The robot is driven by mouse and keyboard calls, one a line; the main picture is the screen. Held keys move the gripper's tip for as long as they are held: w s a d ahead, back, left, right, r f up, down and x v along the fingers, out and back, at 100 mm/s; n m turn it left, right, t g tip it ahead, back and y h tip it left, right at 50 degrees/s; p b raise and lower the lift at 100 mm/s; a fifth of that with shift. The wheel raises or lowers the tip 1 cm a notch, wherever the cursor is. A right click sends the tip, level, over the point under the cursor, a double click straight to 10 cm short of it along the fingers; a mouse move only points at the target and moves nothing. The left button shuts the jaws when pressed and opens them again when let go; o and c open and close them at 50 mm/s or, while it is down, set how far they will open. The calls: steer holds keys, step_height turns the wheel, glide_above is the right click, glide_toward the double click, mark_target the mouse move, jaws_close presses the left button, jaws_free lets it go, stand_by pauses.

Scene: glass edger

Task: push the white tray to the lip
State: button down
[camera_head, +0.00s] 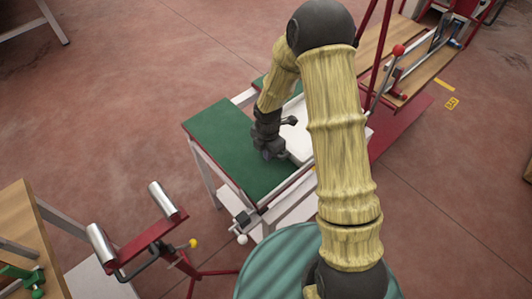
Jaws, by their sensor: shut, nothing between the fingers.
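The white tray (298,138) lies on the green-topped table, partly hidden behind my arm. Its left edge shows beside my gripper. My gripper (272,153) is shut and empty, pointing down low over the green top (225,137) at the tray's left side. I cannot tell whether the fingers touch the tray. The tray's right part and the lip are largely hidden by my arm.
A roller stand (150,240) with two metal rollers stands at the lower left, near a wooden bench (22,222). A red-framed machine with a wooden top (425,68) stands at the upper right. The green top left of my gripper is clear.

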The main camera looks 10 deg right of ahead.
steer(key=shift+s+a, duration=0.3)
steer(key=shift+a, duration=0.25)
steer(key=shift+s+a, duration=0.85)
steer(key=shift+a, duration=0.3)
step_height(320, 180, up, 10)
steer(key=shift+d, duration=0.1)
steer(key=s+d+r+m+t, duration=0.1)
steer(key=s+d+r+m, duration=0.3)
steer(key=m, duration=0.8)
steer(key=s+d+r+m+t, duration=0.1)
steer(key=s+d+r+m, duration=0.4)
steer(key=m, duration=0.8)
steer(key=s+d, duration=0.3)
steer(key=shift+d+t, duration=0.15)
steer(key=shift+t, duration=0.15)
